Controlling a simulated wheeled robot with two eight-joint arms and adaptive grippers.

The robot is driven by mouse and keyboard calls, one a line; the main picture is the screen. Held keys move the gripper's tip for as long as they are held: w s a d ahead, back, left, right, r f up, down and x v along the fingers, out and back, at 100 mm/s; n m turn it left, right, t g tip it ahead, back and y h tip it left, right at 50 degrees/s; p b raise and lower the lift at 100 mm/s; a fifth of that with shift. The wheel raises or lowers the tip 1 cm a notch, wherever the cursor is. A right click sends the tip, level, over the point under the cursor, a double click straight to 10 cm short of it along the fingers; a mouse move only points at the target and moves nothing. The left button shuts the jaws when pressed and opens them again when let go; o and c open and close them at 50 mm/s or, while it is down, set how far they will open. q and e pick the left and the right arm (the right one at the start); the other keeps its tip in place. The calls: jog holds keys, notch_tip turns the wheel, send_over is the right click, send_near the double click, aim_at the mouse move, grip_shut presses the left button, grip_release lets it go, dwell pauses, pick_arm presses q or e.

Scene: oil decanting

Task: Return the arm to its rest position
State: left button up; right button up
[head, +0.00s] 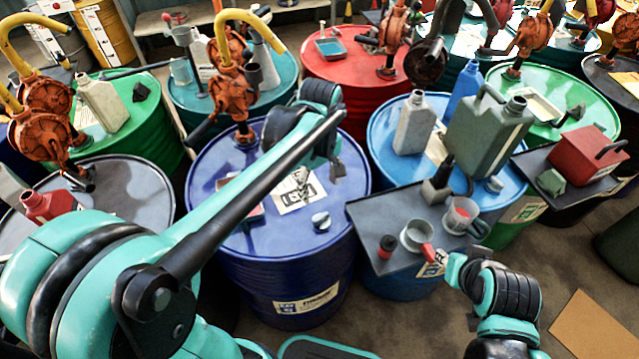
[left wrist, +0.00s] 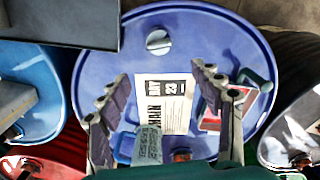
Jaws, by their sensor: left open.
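My left arm reaches from the lower left of the head view to above the dark blue drum (head: 300,250). My left gripper (head: 335,165) is over the drum's far right part, partly hidden by its own wrist. In the left wrist view my left gripper (left wrist: 158,76) is open, its two fingers apart, with nothing seen between them but the drum top and its printed paper label (left wrist: 163,104) below.
A silver cap (head: 321,221) sits on the blue drum. A grey-green jerrycan (head: 486,135) stands behind. An orange hand pump (head: 232,90) rises behind the arm. Cardboard (head: 597,328) lies on the floor.

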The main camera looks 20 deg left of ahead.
dwell(0.4)
pick_arm(q)
jog(key=s+a+m+t, duration=0.4)
jog(key=s+m+t, duration=0.3)
jog(key=s+m, duration=0.3)
jog(key=shift+s+f+m, duration=0.3)
jog(key=shift+f+m, duration=0.1)
jog(key=shift+m, duration=0.1)
